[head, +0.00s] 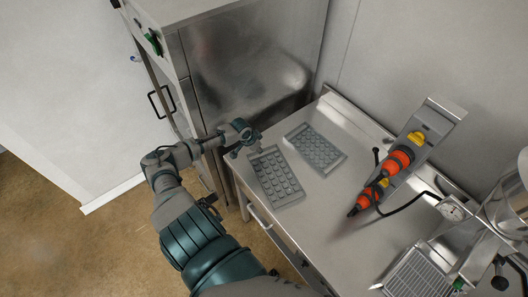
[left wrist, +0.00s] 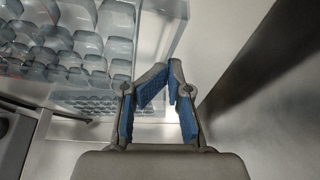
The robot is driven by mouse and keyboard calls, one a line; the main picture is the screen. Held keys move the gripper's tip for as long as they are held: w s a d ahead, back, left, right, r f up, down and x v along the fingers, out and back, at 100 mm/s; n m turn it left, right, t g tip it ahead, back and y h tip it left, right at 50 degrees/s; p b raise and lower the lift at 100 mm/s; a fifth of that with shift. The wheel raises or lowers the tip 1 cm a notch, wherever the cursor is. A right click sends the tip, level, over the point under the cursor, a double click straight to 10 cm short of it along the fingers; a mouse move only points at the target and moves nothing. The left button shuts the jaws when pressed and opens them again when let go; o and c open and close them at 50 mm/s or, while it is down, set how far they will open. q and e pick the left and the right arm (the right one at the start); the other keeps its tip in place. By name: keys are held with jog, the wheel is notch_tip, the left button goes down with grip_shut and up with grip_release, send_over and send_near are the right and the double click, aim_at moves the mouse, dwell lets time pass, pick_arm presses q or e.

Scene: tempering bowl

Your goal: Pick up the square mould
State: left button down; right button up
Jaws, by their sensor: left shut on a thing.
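Two clear grey moulds lie on the steel table in the head view. The left mould (head: 276,178), with rows of squarish cavities, is nearer the table's left edge; I take it for the square mould. The other mould (head: 314,149) lies behind it to the right. My left gripper (head: 254,146) is at the far left corner of the left mould, shut on its rim. In the left wrist view the gripper (left wrist: 168,80) has blue-padded fingers close together by the edge of the clear mould (left wrist: 85,40). The exact contact is hard to see. My right gripper is out of view.
The steel table (head: 335,205) is clear in front of the moulds. A steel cabinet (head: 250,55) stands close behind and left of my gripper. Orange-handled plugs on a bracket (head: 437,127), a loose cable and a machine with a grate (head: 418,276) are to the right.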

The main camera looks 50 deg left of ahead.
pick_arm(q)
jog(key=s+a, duration=0.1)
jog(key=s, duration=0.2)
jog(key=s+a+p, duration=0.1)
jog(key=s, duration=0.3)
jog(key=s+a+r+p, duration=0.1)
jog(key=s+a, duration=0.1)
jog(key=s, duration=0.1)
jog(key=shift+s+r, duration=0.1)
jog(key=shift+s, duration=0.1)
jog(key=shift+s+a, duration=0.15)
jog(key=shift+s, duration=0.85)
jog(key=shift+s+a+r, duration=0.15)
jog(key=shift+s+a, duration=0.05)
jog(key=shift+s, duration=0.15)
jog(key=shift+c, duration=2.4)
grip_release()
jog(key=shift+o, duration=0.5)
jog(key=shift+r, duration=0.1)
